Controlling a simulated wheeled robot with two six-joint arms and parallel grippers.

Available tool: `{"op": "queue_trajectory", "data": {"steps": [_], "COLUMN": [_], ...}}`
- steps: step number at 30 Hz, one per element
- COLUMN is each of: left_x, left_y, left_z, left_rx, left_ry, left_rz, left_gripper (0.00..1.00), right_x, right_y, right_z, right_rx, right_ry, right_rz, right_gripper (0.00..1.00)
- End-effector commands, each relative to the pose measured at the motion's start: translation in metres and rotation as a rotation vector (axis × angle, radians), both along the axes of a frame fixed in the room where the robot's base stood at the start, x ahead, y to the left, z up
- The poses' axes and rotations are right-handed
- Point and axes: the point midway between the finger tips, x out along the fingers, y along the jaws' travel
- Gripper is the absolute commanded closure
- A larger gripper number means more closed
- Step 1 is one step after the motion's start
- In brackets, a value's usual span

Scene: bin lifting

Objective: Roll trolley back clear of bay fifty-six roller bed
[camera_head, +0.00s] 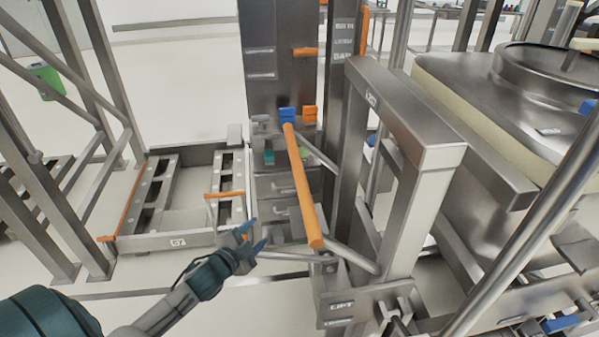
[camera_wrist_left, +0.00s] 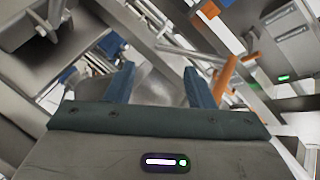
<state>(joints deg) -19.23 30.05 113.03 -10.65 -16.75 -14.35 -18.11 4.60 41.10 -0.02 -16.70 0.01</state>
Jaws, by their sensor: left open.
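My left gripper (camera_head: 252,238) is open and empty in the middle of the head view, just left of the orange bar's lower end. In the left wrist view its two fingers (camera_wrist_left: 159,88) stand apart with nothing between them. The orange push bar (camera_head: 305,190) slopes on steel brackets beside the upright steel frame (camera_head: 405,115). An orange bar also shows right of the fingers in the left wrist view (camera_wrist_left: 228,75). A large steel bin (camera_head: 520,95) sits behind the frame at the right. Wheels of a trolley are not clear to see. My right gripper is out of view.
A low bed (camera_head: 178,242) with a small number plate and orange edge lies on the floor at the left. A grey column (camera_head: 275,60) with orange and blue switches stands behind the bar. Steel racking (camera_head: 85,120) stands far left. Pale floor shows between.

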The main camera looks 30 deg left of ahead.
Motion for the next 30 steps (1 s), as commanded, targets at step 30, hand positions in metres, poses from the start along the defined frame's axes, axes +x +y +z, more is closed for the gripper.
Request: {"op": "queue_trajectory", "data": {"steps": [30], "left_x": [0.060], "left_y": [-0.037], "left_z": [0.148], "left_rx": [0.434], "left_ry": [-0.527], "left_rz": [-0.497], "left_gripper": [0.51], "right_x": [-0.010], "right_y": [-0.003], "right_z": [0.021], "right_rx": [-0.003], "right_ry": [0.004], "right_rz": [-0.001], "right_gripper": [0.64]}}
